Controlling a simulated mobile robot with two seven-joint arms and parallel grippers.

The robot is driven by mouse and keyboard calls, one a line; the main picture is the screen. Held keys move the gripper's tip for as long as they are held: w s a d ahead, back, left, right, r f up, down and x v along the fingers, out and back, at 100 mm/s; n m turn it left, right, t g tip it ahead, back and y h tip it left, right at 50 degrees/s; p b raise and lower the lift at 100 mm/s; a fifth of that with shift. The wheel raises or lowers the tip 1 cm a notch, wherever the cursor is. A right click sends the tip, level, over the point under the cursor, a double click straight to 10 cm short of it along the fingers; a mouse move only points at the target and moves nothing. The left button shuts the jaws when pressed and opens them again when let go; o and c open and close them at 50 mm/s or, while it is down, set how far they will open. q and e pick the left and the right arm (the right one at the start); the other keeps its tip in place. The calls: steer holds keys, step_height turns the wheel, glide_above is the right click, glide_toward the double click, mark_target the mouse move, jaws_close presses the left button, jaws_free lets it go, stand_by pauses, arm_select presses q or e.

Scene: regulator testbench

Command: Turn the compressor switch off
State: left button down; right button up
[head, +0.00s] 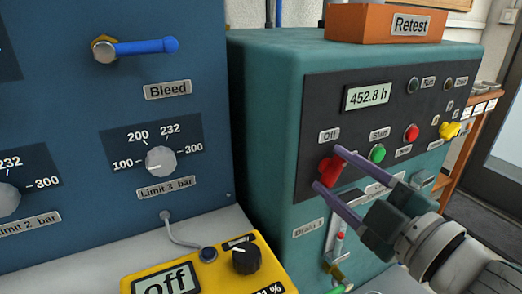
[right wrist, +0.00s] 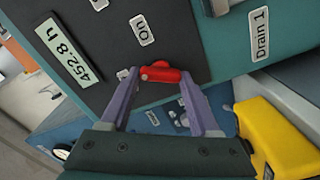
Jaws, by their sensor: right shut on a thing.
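The compressor switch (head: 330,169) is a red rotary handle on the black panel of the teal compressor (head: 262,130), below an "Off" label (head: 329,135). Its handle looks slanted. My right gripper (head: 328,170) has its two purple fingers at either side of the handle and is shut on it. The right wrist view shows the red switch (right wrist: 158,74) between the fingertips of the right gripper (right wrist: 159,82), with an "on" label (right wrist: 142,30) nearby. My left gripper is not in view.
A green button (head: 377,153), a red button (head: 411,133) and a yellow knob (head: 449,130) sit right of the switch. The display (head: 368,96) reads 452.8 h. A yellow meter (head: 215,270) reads off. A blue panel (head: 70,120) stands at left.

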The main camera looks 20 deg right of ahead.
steer(key=n, duration=0.4)
steer(key=shift+f+b, duration=0.1)
steer(key=shift+b, duration=0.2)
steer(key=shift+n, duration=0.9)
steer(key=o, duration=1.4)
steer(key=shift+c, duration=0.2)
steer(key=s, duration=1)
steer(key=shift+d+b, duration=0.3)
steer(key=shift+d, duration=0.05)
